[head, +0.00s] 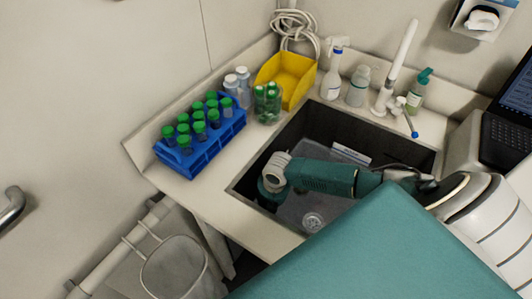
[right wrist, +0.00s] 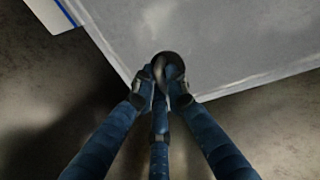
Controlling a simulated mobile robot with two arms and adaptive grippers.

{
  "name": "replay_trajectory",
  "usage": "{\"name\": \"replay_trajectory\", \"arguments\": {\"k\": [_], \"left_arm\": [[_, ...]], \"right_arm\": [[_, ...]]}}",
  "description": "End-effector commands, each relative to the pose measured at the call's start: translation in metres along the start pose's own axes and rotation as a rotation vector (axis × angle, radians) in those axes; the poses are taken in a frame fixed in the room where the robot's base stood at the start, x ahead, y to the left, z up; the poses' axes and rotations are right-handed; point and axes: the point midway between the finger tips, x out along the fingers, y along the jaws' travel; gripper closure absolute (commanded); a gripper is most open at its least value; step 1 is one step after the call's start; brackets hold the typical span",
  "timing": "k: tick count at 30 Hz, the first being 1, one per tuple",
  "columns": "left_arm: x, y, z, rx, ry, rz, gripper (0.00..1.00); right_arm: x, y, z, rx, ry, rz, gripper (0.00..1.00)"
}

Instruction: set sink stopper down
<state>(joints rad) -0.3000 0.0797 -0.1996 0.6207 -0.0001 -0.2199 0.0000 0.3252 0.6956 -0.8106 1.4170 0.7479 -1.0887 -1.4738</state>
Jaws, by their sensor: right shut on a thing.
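The sink stopper (right wrist: 170,67) is a small dark round piece, seen in the right wrist view between the fingertips of my right gripper (right wrist: 164,84). The blue fingers are closed on it from several sides. It shows against a light grey surface (right wrist: 225,45); I cannot tell whether it touches that surface. In the head view my right arm reaches from the right over the dark sink (head: 300,128), its wrist bent down at the sink's left side. The fingers and stopper are hidden there. A round drain (head: 313,222) shows on the grey sink floor. My left gripper is not in view.
A white, blue-edged item (head: 350,153) lies in the sink. Around the sink stand a blue tube rack (head: 200,147), a yellow bin (head: 288,77), a spray bottle (head: 332,80), a white faucet (head: 397,60) and a green-topped bottle (head: 418,92). The counter's left front is clear.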

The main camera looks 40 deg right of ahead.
Motion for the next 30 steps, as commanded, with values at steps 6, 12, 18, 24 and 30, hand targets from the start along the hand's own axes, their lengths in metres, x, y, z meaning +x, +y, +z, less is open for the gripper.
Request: {"name": "replay_trajectory", "arguments": {"k": [6,12,18,24,30], "left_arm": [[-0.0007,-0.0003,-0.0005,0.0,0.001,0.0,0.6],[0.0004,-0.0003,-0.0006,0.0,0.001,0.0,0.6],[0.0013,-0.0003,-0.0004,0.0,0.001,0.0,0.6],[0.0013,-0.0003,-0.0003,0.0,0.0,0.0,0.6],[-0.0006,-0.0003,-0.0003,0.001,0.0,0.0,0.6]], "right_arm": [[0.0122,-0.0013,-0.0002,-0.001,0.0,0.002,1.0],[0.013,-0.0017,0.0,-0.001,0.0,0.001,1.0],[0.0144,-0.0021,0.0,-0.001,0.0,0.001,0.67],[0.0144,-0.0024,-0.0001,0.0,0.0,0.0,0.67],[0.0065,-0.0019,0.0009,-0.001,-0.001,0.0,0.67]]}}
